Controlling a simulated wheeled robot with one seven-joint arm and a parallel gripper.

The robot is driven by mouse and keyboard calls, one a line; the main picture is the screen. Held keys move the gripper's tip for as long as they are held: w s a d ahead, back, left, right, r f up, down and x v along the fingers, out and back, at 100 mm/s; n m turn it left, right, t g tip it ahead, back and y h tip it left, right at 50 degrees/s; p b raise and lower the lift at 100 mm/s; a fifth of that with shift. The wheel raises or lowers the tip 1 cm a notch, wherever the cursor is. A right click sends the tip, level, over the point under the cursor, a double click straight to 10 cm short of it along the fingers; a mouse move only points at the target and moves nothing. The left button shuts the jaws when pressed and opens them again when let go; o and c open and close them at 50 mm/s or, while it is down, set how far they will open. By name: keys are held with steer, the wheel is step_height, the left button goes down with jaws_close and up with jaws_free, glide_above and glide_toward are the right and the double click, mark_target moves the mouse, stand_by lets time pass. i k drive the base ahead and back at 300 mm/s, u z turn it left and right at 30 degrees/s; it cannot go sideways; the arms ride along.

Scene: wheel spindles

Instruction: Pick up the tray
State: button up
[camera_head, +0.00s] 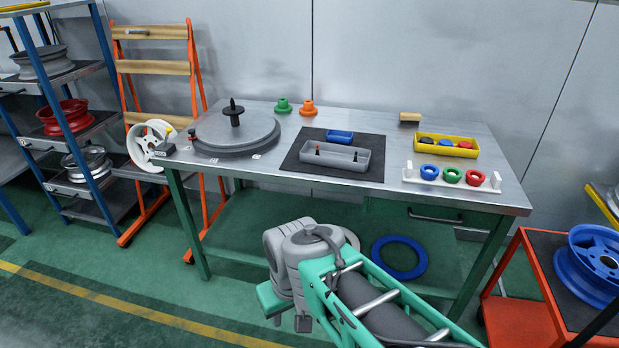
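A grey open tray (364,160) lies on a dark mat (292,167) in the middle of the workbench. A few small pieces with red and dark parts stand inside it. A yellow tray (474,153) with several round pieces in it sits farther right on the bench, so two trays are in view. My teal and grey arm is in the foreground, in front of the bench and apart from both trays.
A small blue bin (340,137) stands right behind the grey tray. A round turntable (212,136) with a black spindle is to its left, and a white rack (450,182) with coloured rings to its right. Green (283,106) and orange (308,108) pieces stand at the back.

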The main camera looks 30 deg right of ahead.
mark_target(331, 156)
steer(key=u, duration=0.5)
steer(key=i, duration=0.5)
steer(key=u, duration=0.55)
steer(key=i, duration=0.8)
steer(key=z, duration=0.75)
steer(key=i, duration=0.6)
steer(key=z, duration=0.75)
